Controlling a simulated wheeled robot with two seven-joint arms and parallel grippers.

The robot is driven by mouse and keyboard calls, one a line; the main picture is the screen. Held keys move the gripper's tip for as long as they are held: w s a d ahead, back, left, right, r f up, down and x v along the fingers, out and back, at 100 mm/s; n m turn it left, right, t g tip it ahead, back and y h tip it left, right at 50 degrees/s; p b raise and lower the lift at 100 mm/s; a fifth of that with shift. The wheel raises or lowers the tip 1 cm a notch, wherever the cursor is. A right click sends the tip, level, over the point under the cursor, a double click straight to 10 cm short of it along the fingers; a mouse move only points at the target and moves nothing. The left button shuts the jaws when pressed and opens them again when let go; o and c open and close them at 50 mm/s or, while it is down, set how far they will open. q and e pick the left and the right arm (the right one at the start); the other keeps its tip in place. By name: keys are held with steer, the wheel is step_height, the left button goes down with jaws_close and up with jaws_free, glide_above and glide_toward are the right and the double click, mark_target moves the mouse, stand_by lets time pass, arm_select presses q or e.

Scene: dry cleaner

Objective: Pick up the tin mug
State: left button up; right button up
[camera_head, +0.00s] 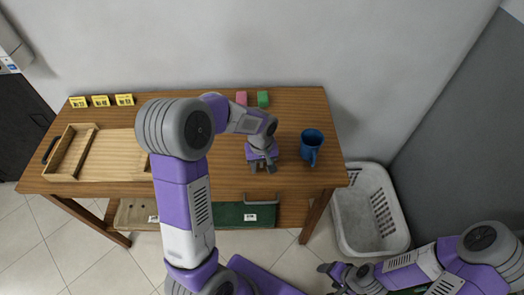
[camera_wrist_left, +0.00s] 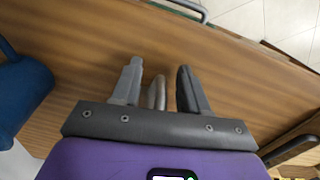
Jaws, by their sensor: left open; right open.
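The blue tin mug (camera_head: 312,140) stands upright on the right part of the wooden table, its handle toward the front edge. My left gripper (camera_head: 263,168) is over the table to the left of the mug, open and apart from it. In the left wrist view the mug (camera_wrist_left: 22,92) is at the left edge, partly cut off, outside the open fingers (camera_wrist_left: 157,88). A small grey rounded piece shows between the fingers; I cannot tell what it is. My right gripper (camera_head: 332,274) is open and low at the front right, away from the table.
A white basket (camera_head: 346,225) stands right of the table. The tabletop around the mug is clear.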

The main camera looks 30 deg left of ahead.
arm_select(q)
jaws_close()
stand_by(0.3)
